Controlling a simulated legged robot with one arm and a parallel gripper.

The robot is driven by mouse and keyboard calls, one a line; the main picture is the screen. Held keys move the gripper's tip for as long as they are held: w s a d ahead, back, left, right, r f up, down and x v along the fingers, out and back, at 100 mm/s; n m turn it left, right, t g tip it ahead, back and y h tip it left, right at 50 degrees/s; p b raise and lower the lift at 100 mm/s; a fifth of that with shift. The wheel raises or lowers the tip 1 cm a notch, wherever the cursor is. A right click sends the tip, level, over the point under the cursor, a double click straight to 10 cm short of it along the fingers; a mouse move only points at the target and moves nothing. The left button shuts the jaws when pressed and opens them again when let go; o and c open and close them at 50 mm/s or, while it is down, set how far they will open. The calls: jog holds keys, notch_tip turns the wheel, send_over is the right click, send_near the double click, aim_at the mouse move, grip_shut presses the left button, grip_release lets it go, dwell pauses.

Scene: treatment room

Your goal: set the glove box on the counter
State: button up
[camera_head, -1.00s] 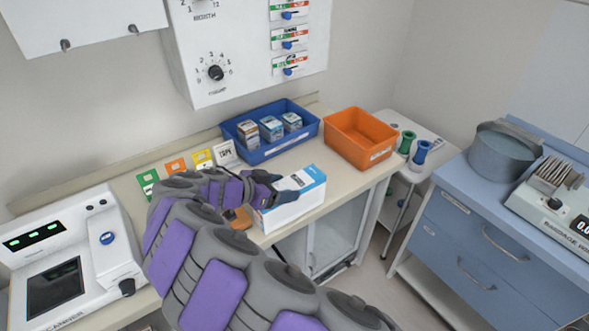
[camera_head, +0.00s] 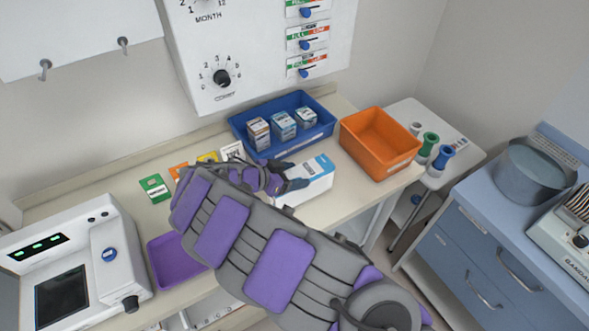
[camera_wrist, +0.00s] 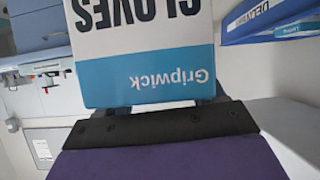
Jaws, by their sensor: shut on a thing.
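The glove box (camera_head: 312,180) is white with a blue end and stands out over the counter (camera_head: 352,192), behind the front edge. My gripper (camera_head: 288,183) is shut on its left part. Whether the box touches the counter or hangs just above it, I cannot tell. In the wrist view the glove box (camera_wrist: 150,45) fills the upper middle, its "GLOVES" and "Gripwick" lettering upside down. My arm hides part of the counter's front.
A blue bin (camera_head: 262,150) with several small boxes stands behind the glove box. An orange bin (camera_head: 398,165) is to its right. Small coloured cards (camera_head: 155,187), a purple tray (camera_head: 165,262) and a white device (camera_head: 75,262) are to the left. Bare counter shows between box and orange bin.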

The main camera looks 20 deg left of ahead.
jog(key=shift+w+d+f, duration=0.1)
jog(key=shift+w+f, duration=0.05)
jog(key=shift+f, duration=0.55)
jog(key=o, duration=1.7)
jog(key=shift+r, duration=0.1)
